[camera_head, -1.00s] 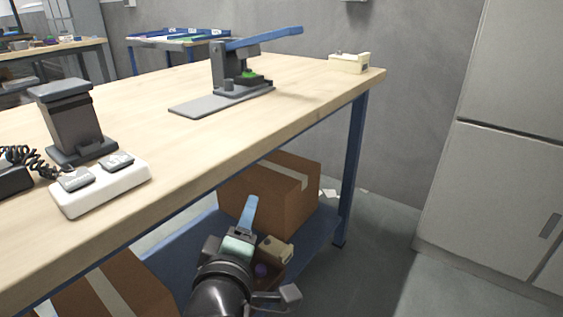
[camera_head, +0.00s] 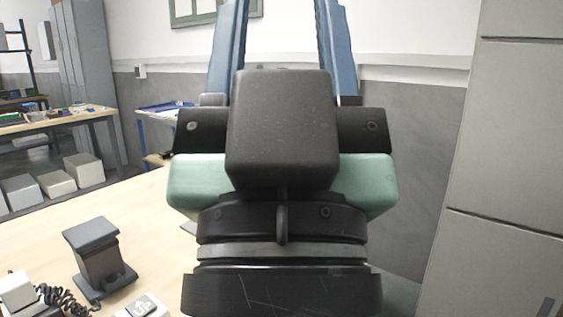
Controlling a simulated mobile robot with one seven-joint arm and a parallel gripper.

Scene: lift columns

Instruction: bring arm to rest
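My gripper (camera_head: 283,30) is raised close in front of the head camera and fills the middle of the view. Its two blue fingers point up, stand wide apart and run out of the top edge. Only the wall shows between them. Its dark wrist and pale green sides hide much of the scene behind, including the place of the blue-handled press on the bench.
The wooden workbench (camera_head: 150,228) lies at the lower left. On it stand a short dark column (camera_head: 98,258) and a partly cut-off white button box (camera_head: 145,307). Light boxes (camera_head: 55,182) and another table are at the back left. Tall grey cabinets (camera_head: 510,150) close off the right.

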